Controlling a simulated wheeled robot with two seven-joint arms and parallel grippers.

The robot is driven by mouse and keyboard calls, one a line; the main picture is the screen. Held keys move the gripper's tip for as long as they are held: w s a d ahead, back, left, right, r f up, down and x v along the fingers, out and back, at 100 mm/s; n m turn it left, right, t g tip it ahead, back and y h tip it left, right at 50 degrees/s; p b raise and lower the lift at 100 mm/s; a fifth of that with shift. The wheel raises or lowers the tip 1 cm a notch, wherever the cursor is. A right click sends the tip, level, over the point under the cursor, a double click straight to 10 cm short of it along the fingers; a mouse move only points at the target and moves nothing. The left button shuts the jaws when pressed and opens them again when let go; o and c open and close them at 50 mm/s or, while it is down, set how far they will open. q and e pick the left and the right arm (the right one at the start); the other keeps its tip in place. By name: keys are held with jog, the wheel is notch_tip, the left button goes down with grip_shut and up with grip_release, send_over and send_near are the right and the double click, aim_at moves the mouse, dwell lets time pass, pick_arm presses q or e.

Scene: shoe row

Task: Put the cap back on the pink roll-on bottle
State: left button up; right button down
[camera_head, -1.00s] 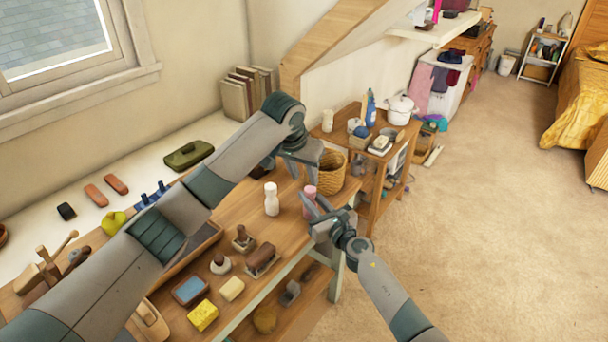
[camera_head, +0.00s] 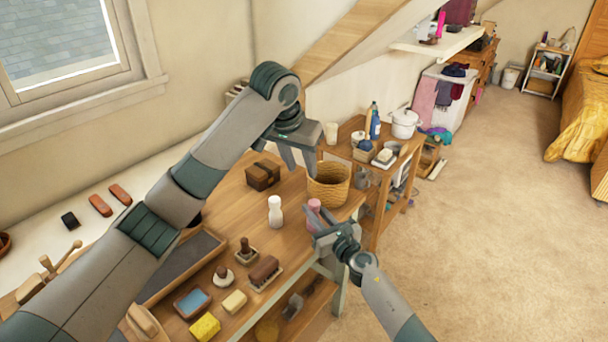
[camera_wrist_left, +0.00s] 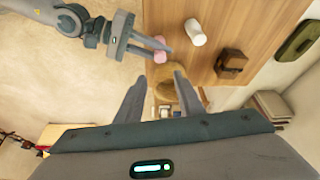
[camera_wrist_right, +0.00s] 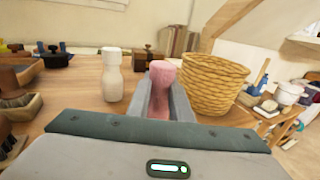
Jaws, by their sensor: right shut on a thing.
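The pink roll-on bottle (camera_head: 314,207) is upright between the fingers of my right gripper (camera_head: 318,228), at the table's right edge. In the right wrist view the bottle (camera_wrist_right: 161,76) sits between both fingers, its lower part partly hidden. It also shows in the left wrist view (camera_wrist_left: 160,55), beside the right gripper's fingers. My left gripper (camera_head: 298,160) hangs above the table near the basket, higher than the bottle. In the left wrist view its fingers (camera_wrist_left: 158,95) are apart with nothing held between them. I cannot pick out a separate cap in any view.
A white bottle (camera_head: 275,212) stands left of the pink one. A wicker basket (camera_head: 328,190) and a brown box (camera_head: 263,175) stand behind. Brushes, a sponge (camera_head: 205,326) and a dark tray (camera_head: 185,262) lie nearer. A side table (camera_head: 350,146) stands beyond the basket.

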pick_arm(q)
jog(key=shift+v, duration=0.75)
pick_arm(e)
jog(key=c, duration=1.5)
grip_release()
jog(key=shift+p+v, duration=0.4)
jog(key=shift+v, duration=0.4)
pick_arm(q)
jog(key=shift+r+p, duration=1.4)
jog(key=shift+r, duration=0.3)
pick_arm(e)
jog(key=shift+v, duration=7.9)
jog(key=shift+f, duration=0.1)
